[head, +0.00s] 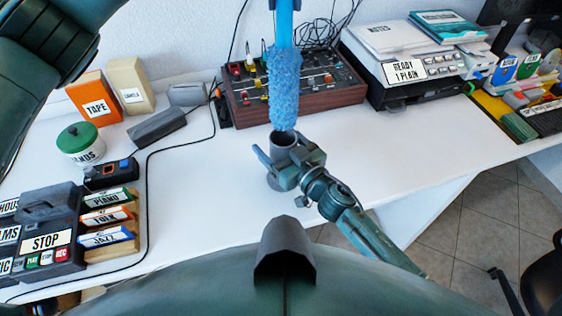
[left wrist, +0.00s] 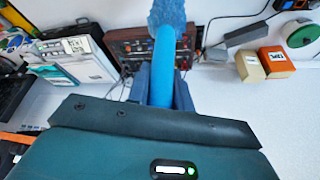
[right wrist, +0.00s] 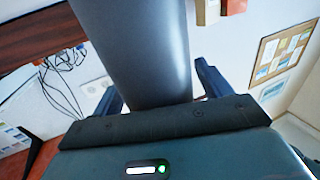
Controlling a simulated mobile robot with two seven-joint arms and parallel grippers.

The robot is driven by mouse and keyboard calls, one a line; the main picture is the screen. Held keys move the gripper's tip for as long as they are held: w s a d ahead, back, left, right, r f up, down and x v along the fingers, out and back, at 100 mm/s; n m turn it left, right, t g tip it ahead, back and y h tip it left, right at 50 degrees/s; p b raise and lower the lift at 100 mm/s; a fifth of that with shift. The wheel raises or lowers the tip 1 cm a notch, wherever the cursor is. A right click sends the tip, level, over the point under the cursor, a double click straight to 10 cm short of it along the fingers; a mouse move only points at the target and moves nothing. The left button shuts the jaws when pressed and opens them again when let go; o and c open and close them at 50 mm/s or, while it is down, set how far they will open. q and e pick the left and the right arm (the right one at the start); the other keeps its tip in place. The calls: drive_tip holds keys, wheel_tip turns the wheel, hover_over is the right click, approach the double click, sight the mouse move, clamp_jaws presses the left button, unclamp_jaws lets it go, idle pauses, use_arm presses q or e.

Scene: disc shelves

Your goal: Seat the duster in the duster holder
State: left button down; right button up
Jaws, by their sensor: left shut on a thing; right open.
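The duster has a fluffy blue head (head: 284,90) and a smooth blue handle (head: 284,22). It hangs head down, roughly upright, with the head's lower end right at the holder's mouth; I cannot tell whether its tip is inside. The duster holder is a grey upright tube (head: 283,153) on a round base (head: 278,183) on the white table. My right gripper (head: 284,168) is open, fingers either side of the tube, which also fills the right wrist view (right wrist: 135,50).
A mixer with wooden sides (head: 296,92) stands behind the holder. A printer (head: 402,72) is at the back right. Orange (head: 96,98) and cream (head: 131,86) boxes, a green-lidded pot (head: 80,145) and a recorder (head: 48,243) stand left. The table around the holder is clear.

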sight(284, 93)
use_arm(q)
drive_tip(key=shift+f, duration=0.1)
wheel_tip(284, 93, down, 13)
drive_tip(key=shift+f, duration=0.1)
wheel_tip(284, 93, down, 4)
drive_tip(key=shift+f+p, duration=0.1)
drive_tip(key=shift+p, duration=0.7)
drive_tip(key=c, duration=1.2)
unclamp_jaws()
drive_tip(key=shift+c, duration=0.2)
drive_tip(key=shift+f, duration=0.1)
